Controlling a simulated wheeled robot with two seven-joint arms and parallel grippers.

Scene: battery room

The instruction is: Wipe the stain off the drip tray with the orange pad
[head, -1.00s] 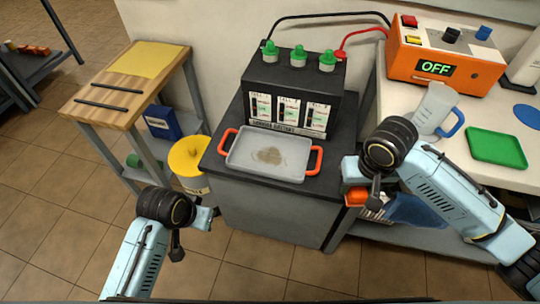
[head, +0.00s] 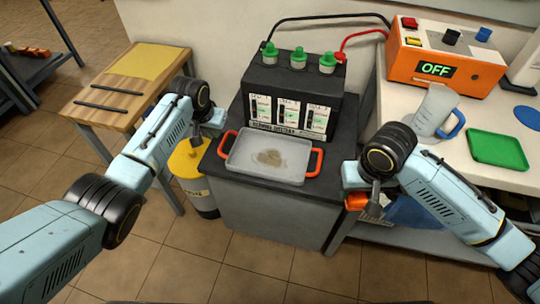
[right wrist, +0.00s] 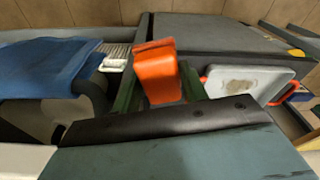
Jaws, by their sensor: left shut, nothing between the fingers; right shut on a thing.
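The grey drip tray (head: 292,168) with red-orange handles lies on the dark cabinet top in front of the battery. A brown stain (head: 270,157) is in its middle; it also shows in the right wrist view (right wrist: 238,86). My right gripper (head: 360,197) is shut on the orange pad (right wrist: 156,72), right of the tray and apart from it. The pad is partly hidden in the head view. My left gripper (head: 205,131) is shut and empty, just left of the tray's left handle (head: 226,143); I cannot tell if they touch.
The battery (head: 290,85) with green caps and cables stands behind the tray. A yellow-lidded bin (head: 188,160) is below my left gripper. On the right bench are an orange charger (head: 445,60) reading OFF, a jug (head: 434,108) and a green tray (head: 497,149). A blue cloth (right wrist: 45,65) hangs nearby.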

